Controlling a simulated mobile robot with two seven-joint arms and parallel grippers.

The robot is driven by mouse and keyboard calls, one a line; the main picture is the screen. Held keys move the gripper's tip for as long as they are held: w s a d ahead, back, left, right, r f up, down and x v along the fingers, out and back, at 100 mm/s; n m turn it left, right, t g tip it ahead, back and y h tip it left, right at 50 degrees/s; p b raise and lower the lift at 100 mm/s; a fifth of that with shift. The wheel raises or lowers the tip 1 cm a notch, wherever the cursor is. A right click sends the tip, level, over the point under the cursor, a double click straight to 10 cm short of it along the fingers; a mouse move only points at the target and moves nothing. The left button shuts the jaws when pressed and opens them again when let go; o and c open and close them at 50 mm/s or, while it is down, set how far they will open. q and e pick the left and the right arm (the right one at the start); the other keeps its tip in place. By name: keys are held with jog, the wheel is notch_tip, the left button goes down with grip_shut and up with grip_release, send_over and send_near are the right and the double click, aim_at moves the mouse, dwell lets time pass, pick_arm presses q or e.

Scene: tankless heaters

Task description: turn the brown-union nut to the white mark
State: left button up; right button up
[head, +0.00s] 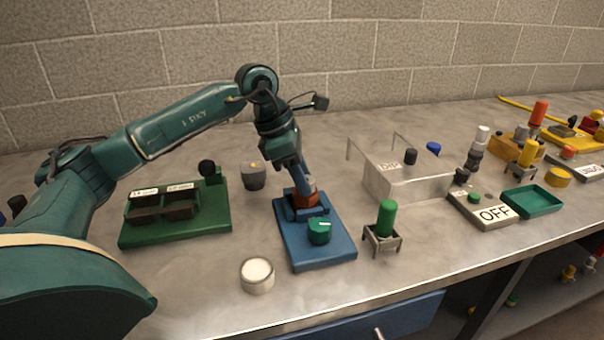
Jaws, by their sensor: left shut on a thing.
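My left arm comes in from the left and reaches down over a blue board (322,254). My left gripper (308,206) is shut on the brown union nut (309,197) near the back of this board. Only a small reddish-brown part of the nut shows; the fingers and wrist hide most of it. A dark green round knob (319,232) sits on the same board just in front of the gripper. I cannot make out the white mark on the union. My right gripper is not in view.
A white-topped tin (257,275) is near the front edge.

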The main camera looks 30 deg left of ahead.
pick_arm(q)
jog(key=shift+m, duration=0.7)
jog(key=shift+w+h, duration=0.1)
jog(key=shift+h, duration=0.2)
jog(key=o, duration=1)
jog(key=shift+g, duration=0.3)
jog(key=shift+r, duration=0.1)
jog(key=v, duration=1.3)
jog(key=shift+p, duration=0.45)
